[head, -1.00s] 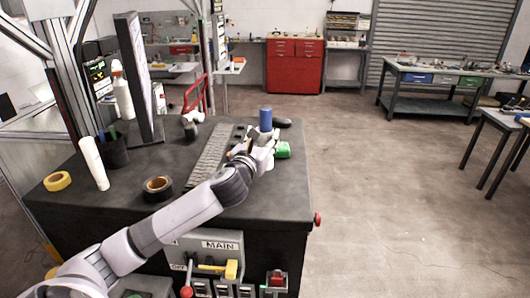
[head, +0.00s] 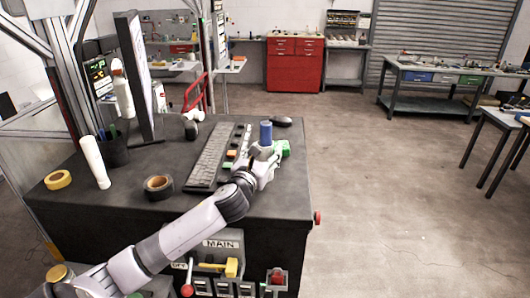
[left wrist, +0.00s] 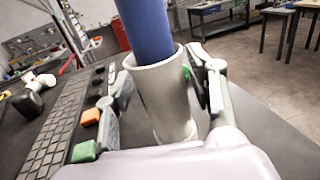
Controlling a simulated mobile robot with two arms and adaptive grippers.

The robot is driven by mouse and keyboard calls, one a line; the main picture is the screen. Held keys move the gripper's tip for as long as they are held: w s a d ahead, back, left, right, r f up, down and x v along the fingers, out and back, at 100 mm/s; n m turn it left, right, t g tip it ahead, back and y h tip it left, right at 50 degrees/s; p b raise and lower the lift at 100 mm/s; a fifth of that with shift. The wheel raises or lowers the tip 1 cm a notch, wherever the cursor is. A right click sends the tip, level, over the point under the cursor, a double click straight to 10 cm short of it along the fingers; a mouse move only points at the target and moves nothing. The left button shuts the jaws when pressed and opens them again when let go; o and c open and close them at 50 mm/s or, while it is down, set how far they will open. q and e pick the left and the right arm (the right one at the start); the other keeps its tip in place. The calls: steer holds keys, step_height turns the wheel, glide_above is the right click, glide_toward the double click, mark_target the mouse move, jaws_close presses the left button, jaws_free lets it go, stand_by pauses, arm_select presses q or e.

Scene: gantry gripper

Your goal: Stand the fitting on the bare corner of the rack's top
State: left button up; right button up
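The piece in my left gripper (head: 263,153) is a pale grey sleeve (left wrist: 163,100) with a blue cylinder (left wrist: 146,28) rising from it; I take this to be the fitting. It stands roughly upright in the head view, where the blue part (head: 266,133) shows best. In the left wrist view the two fingers (left wrist: 160,82) are on either side of the grey sleeve and appear closed on it. The held piece is over the right part of the black desk, and the clearance below it is hard to judge. I cannot identify the rack. My right gripper is not in view.
Open floor lies to the right.

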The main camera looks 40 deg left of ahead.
arm_select(q)
steer(key=shift+r, duration=0.15)
steer(key=b+v, duration=0.3)
steer(key=v, duration=0.8)
steer(key=shift+s+d, duration=0.15)
steer(key=shift+s, duration=0.35)
steer(key=shift+r, duration=0.1)
